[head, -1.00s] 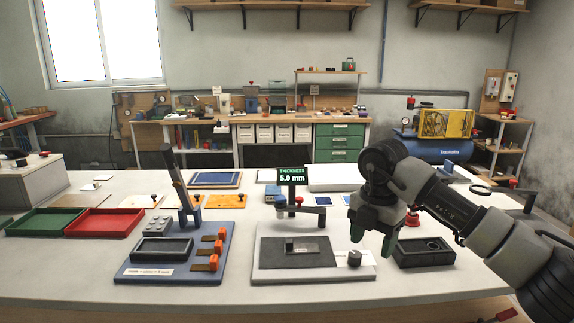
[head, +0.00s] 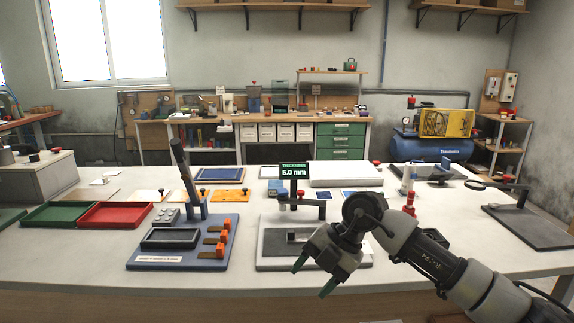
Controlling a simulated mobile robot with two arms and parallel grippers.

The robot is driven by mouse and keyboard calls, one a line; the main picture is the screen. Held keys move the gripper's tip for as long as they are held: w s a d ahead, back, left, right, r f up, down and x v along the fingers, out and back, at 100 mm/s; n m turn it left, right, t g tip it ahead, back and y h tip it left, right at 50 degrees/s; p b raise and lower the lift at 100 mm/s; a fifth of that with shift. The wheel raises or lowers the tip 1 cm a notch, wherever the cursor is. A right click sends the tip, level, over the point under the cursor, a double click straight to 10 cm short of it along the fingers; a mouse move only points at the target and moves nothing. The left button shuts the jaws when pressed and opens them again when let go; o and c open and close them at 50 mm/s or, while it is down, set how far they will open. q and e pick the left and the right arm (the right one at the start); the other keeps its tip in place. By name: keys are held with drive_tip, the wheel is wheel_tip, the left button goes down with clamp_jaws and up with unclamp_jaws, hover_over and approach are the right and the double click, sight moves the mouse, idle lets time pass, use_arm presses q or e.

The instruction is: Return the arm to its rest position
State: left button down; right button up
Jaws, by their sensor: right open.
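My right gripper (head: 313,279) hangs over the front edge of the workbench, in front of the thickness gauge station. Its two dark green fingertips point down and left and stand apart, with nothing between them. My right arm (head: 425,255) comes in from the lower right. The gauge display (head: 293,171) reads 5.0 mm. The gauge plate (head: 275,240) is partly hidden behind my gripper. A small metal piece (head: 300,237) seems to lie on its dark pad. My left gripper is not in view.
A blue fixture (head: 180,240) with orange clamps stands left of the gauge. Red (head: 115,216) and green (head: 60,214) trays lie at the left. A magnifier stand (head: 535,225) stands far right.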

drive_tip(key=s+a+r+m+t+y, duration=0.4)
drive_tip(key=s+a+y, duration=0.3)
drive_tip(key=a+y, duration=0.5)
drive_tip(key=w+d+f+m+t+h, duration=0.25)
drive_tip(key=d+m+t+h, duration=0.35)
drive_tip(key=d+m+t, duration=0.8)
drive_tip(key=s+d+f+m+g+h, duration=0.1)
drive_tip(key=s+d+f+m+h, duration=0.1)
drive_tip(key=d+f+m+h, duration=0.3)
drive_tip(key=s+d+f+m+g+h, duration=0.1)
drive_tip(key=s+d+f+m+h, duration=0.2)
drive_tip(key=f+m+h, duration=0.35)
drive_tip(key=s+d+f+g, duration=0.3)
drive_tip(key=s+f+g, duration=0.35)
drive_tip(key=s, duration=0.45)
drive_tip(key=s+d+f+g, duration=0.3)
drive_tip(key=s+f+g, duration=0.35)
drive_tip(key=s, duration=0.45)
wheel_tip(320, 180, down, 25)
drive_tip(key=s+n+p, duration=0.1)
drive_tip(key=p, duration=0.2)
drive_tip(key=s+d+f+g+h+p, duration=0.1)
drive_tip(key=s+d+f, duration=0.1)
drive_tip(key=s+f, duration=1)
drive_tip(key=s, duration=0.3)
drive_tip(key=shift+s+d+f+p, duration=0.25)
drive_tip(key=shift+s+f+p, duration=0.05)
drive_tip(key=shift+p, duration=0.05)
